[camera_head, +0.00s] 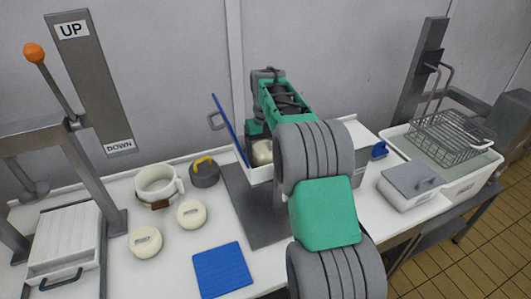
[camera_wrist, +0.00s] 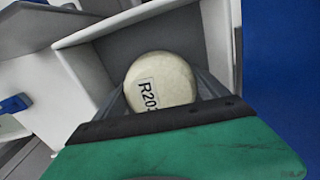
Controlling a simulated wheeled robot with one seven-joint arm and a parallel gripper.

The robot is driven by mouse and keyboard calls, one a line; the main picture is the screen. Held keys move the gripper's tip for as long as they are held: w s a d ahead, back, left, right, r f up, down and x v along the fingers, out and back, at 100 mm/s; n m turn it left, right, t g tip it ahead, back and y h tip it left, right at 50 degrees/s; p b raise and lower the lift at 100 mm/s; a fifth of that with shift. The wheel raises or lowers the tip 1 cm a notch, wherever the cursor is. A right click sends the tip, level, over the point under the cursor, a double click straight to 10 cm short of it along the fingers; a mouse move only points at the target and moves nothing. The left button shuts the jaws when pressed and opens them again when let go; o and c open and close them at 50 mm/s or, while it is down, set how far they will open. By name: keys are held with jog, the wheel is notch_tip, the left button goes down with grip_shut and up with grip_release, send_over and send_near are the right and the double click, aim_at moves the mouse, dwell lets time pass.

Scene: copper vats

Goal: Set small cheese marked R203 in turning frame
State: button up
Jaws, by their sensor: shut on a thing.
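The small pale round cheese marked R203 (camera_wrist: 160,76) is between the fingers of my gripper (camera_wrist: 165,92) in the wrist view. My gripper is shut on it, and its label faces the camera, with the last digit partly cut off. The cheese is at the mouth of a white-walled, grey-backed box (camera_wrist: 112,62). I cannot tell whether it touches the box. In the head view the cheese (camera_head: 262,152) shows beside the blue door (camera_head: 231,128), and my arm hides much of the box. No part is labelled as the turning frame.
Two pale cheeses (camera_head: 146,242) (camera_head: 191,214), a white pot (camera_head: 158,184), a grey weight (camera_head: 205,172) and a blue mat (camera_head: 222,269) lie left of my arm. A lever press (camera_head: 66,242) stands far left. A wire basket (camera_head: 451,139) and a lidded box (camera_head: 411,185) are right.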

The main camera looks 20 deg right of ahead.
jog(key=o, duration=1.8)
jog(key=shift+c, duration=0.2)
jog(key=shift+r+p, duration=2.85)
jog(key=shift+r, duration=0.65)
